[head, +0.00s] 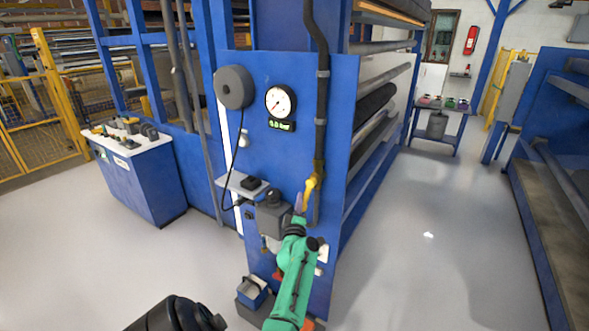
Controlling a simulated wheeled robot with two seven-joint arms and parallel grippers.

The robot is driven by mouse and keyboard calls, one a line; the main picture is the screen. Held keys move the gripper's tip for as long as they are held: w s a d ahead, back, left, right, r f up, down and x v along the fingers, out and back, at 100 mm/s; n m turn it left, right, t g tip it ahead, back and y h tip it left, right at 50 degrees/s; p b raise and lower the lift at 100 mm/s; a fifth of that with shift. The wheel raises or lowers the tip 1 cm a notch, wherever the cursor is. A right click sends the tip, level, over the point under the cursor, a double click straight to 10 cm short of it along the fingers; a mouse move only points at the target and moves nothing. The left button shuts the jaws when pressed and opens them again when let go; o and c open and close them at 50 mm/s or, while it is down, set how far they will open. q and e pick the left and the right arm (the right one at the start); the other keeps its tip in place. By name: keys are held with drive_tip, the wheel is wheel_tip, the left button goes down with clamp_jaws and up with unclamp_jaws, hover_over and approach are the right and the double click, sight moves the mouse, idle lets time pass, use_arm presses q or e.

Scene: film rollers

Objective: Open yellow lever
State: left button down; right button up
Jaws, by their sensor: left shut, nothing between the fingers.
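The yellow lever (311,185) sits on a dark vertical pipe (321,120) on the front of the blue machine panel. Its handle points mostly down, leaning slightly left. My left gripper (299,203), at the end of the green arm, is shut and empty. It appears just below and left of the lever's handle, very close to it; I cannot tell whether they touch. My right gripper is not in view.
A pressure gauge (280,103) and a grey round part (234,87) are on the panel above. A small shelf (242,185) and a grey box (273,214) stick out left of the lever.

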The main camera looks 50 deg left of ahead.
use_arm(q)
drive_tip(key=shift+w+d+f, duration=0.3)
drive_tip(key=shift+d+f, duration=0.2)
drive_tip(key=shift+d, duration=0.25)
drive_tip(key=shift+d+f, duration=0.1)
drive_tip(key=shift+d, duration=0.05)
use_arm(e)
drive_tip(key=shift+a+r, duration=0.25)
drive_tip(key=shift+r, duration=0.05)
use_arm(q)
drive_tip(key=shift+w, duration=0.1)
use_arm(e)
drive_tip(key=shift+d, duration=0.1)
